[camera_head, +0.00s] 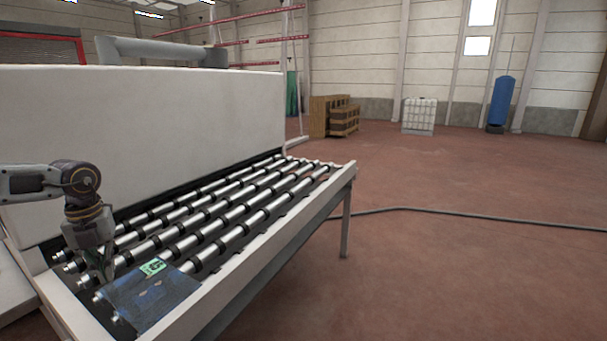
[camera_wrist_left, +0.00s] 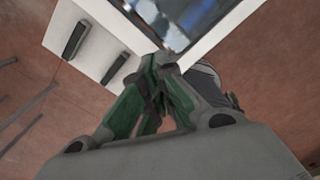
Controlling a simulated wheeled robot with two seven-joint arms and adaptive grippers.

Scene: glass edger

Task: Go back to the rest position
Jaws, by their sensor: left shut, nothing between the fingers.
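My left gripper (camera_head: 106,278) comes in from the left and points down above the near left end of the roller conveyor (camera_head: 270,262). Its fingers are closed together and empty, as the left wrist view (camera_wrist_left: 160,62) shows. A dark blue, glossy sheet (camera_head: 160,302) with a green label (camera_head: 152,267) lies on the near end of the rollers, just right of the fingertips. I cannot tell whether the fingertips touch it. My right gripper is out of view.
A large white machine housing (camera_head: 140,140) stands behind the rollers. A dark cable (camera_head: 450,212) crosses the open red floor to the right. Wooden crates (camera_head: 335,117), a white tank (camera_head: 418,116) and a blue cylinder (camera_head: 501,102) stand far back.

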